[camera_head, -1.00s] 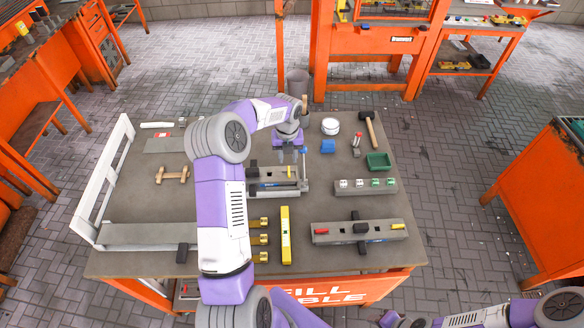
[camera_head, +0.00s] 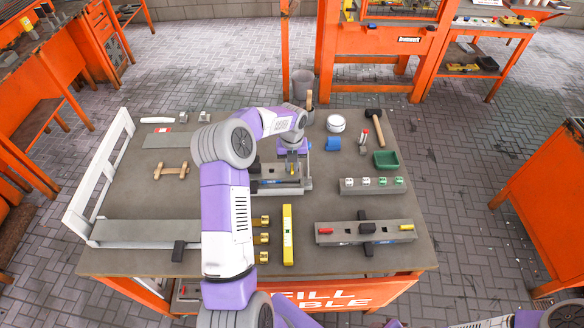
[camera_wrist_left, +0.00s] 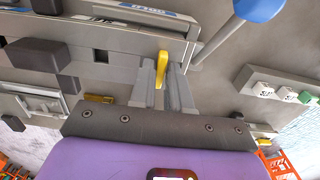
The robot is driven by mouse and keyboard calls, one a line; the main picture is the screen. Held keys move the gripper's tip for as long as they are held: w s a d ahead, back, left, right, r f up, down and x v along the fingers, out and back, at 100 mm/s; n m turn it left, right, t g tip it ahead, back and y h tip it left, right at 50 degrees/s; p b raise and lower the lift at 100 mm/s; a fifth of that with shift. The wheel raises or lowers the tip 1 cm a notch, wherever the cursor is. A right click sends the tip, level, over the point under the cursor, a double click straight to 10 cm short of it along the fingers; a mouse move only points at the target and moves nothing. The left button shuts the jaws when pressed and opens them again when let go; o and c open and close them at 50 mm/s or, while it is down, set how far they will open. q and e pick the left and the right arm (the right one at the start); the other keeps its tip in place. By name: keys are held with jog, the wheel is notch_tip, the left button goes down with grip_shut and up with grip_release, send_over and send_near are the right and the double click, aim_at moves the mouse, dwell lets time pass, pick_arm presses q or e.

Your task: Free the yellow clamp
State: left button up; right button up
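The yellow clamp (camera_wrist_left: 162,68) is a small upright yellow lever on a grey fixture (camera_wrist_left: 110,52) in the left wrist view. My left gripper (camera_head: 292,168) points down at the fixture's right part. In the left wrist view its fingers (camera_wrist_left: 163,82) are close together, with the yellow lever between their tips and no clear gap beside it. My right gripper's fingers are out of view.
A blue-topped rod (camera_wrist_left: 258,8) stands close to the right of the gripper. A second fixture (camera_head: 340,238) with red and yellow levers lies at front right. A yellow level (camera_head: 287,236) and brass pieces (camera_head: 262,238) lie in front. A green tray (camera_head: 386,160) stands at the right.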

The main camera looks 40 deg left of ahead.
pick_arm(q)
grip_shut()
jog(key=n, duration=0.5)
jog(key=n, duration=0.4)
jog(key=shift+n, duration=0.4)
jog(key=n, duration=0.3)
jog(key=shift+n+b, duration=0.3)
jog(key=shift+n, duration=0.6)
